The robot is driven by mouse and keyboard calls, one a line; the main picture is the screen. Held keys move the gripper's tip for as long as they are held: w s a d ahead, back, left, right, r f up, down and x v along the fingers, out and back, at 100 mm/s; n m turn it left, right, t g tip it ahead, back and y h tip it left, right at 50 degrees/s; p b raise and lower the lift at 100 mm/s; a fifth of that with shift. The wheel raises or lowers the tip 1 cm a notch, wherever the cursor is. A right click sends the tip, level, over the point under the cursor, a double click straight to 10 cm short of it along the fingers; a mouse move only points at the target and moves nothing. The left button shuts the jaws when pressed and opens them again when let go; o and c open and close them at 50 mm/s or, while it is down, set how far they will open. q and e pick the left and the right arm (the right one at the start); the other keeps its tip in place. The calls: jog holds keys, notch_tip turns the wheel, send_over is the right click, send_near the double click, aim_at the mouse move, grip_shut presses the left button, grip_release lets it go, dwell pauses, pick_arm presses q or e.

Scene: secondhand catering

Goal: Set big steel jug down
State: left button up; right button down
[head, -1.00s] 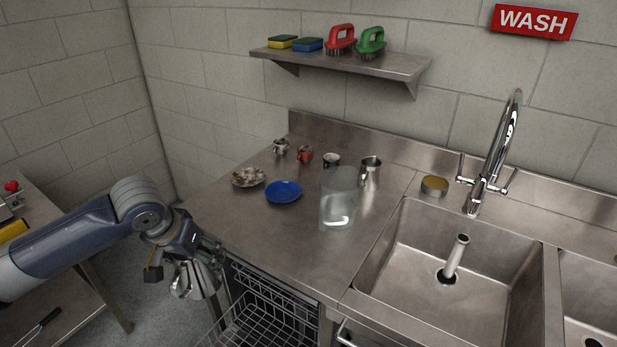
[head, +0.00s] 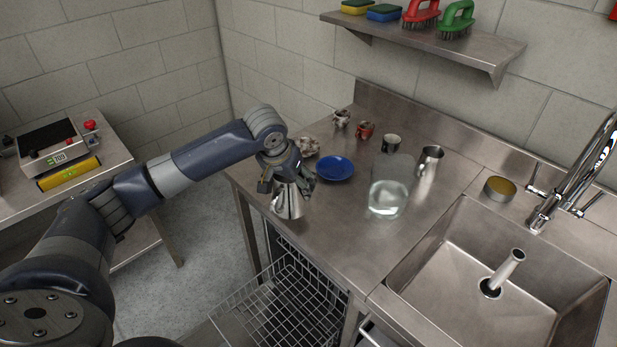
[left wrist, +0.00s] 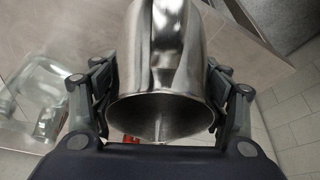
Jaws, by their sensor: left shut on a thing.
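The big steel jug (head: 288,204) is in my left gripper (head: 287,180), which is shut on it. In the head view it appears over the left front part of the steel counter (head: 330,235), close to the edge. I cannot tell whether its base touches the counter. In the left wrist view the jug (left wrist: 165,65) fills the middle, with its open mouth toward the camera and the fingers on both sides. My right gripper is not in view.
A blue plate (head: 335,168), a clear container (head: 388,196), a smaller steel jug (head: 430,160) and several cups stand farther back. The sink (head: 500,255) is at right. A wire rack (head: 285,305) sticks out below the counter edge. Counter between jug and sink is clear.

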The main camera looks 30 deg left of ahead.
pick_arm(q)
jog(key=w+f+p, duration=0.1)
jog(key=w, duration=0.1)
jog(key=w+f+p, duration=0.1)
jog(key=w+d+f, duration=0.1)
jog(key=w, duration=0.1)
jog(key=shift+w+f+p, duration=0.2)
jog(key=shift+w+p, duration=0.15)
jog(key=shift+p, duration=0.05)
jog(key=shift+f, duration=0.3)
jog(key=shift+f, duration=0.1)
jog(key=o, duration=1.2)
jog(key=b+v, duration=0.2)
jog(key=v, duration=1)
